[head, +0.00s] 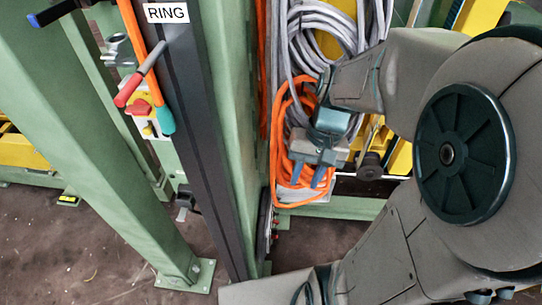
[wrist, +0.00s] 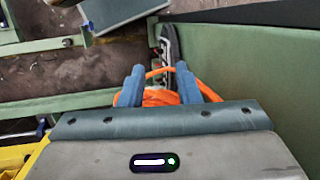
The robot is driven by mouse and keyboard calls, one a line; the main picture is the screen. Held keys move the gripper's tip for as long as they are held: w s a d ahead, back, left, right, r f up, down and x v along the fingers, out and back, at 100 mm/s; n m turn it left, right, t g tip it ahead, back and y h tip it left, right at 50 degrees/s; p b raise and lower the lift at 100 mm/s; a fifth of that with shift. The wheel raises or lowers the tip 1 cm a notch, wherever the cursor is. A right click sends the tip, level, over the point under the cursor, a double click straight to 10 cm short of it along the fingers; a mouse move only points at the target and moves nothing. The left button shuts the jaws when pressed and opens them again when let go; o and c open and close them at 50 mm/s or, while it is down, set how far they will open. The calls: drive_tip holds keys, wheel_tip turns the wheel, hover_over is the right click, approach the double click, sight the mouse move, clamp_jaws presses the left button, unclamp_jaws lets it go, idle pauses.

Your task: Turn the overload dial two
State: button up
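My gripper (head: 308,180) hangs in front of orange cable coils in the head view, its two blue-grey fingers apart and nothing between them. The wrist view shows the open fingers (wrist: 159,86) with orange cable behind them. A dark panel (head: 265,230) with small red knobs stands nearly edge-on on the green post, below and left of my gripper. A dark, narrow fixture (wrist: 170,45), perhaps the same panel, shows beyond the fingers in the wrist view. I cannot make out the overload dial in either view. My gripper seems apart from the panel.
A green post with a dark strip (head: 215,130) and a RING label (head: 166,13) stands left of my gripper. Orange cable (head: 283,150) and grey cable (head: 320,25) hang behind it. A green wall (wrist: 255,70) is close at the right in the wrist view.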

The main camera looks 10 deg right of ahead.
sight(276, 214)
drive_tip(key=w+d+f+m+t+y+b, duration=0.25)
drive_tip(key=d+f+m+y+b, duration=0.35)
drive_tip(key=f, duration=0.7)
drive_tip(key=w+d+f+m+t+y+b, duration=0.3)
drive_tip(key=f+b, duration=0.4)
drive_tip(key=f, duration=0.7)
drive_tip(key=w+d+f+m+t+y+b, duration=0.25)
drive_tip(key=d+f+m+y+b, duration=0.3)
drive_tip(key=f, duration=0.75)
drive_tip(key=w+a+g+b, duration=0.1)
drive_tip(key=w+a+b, duration=0.3)
drive_tip(key=a, duration=1.1)
drive_tip(key=shift+w, duration=0.15)
drive_tip(key=shift+d, duration=0.1)
clamp_jaws()
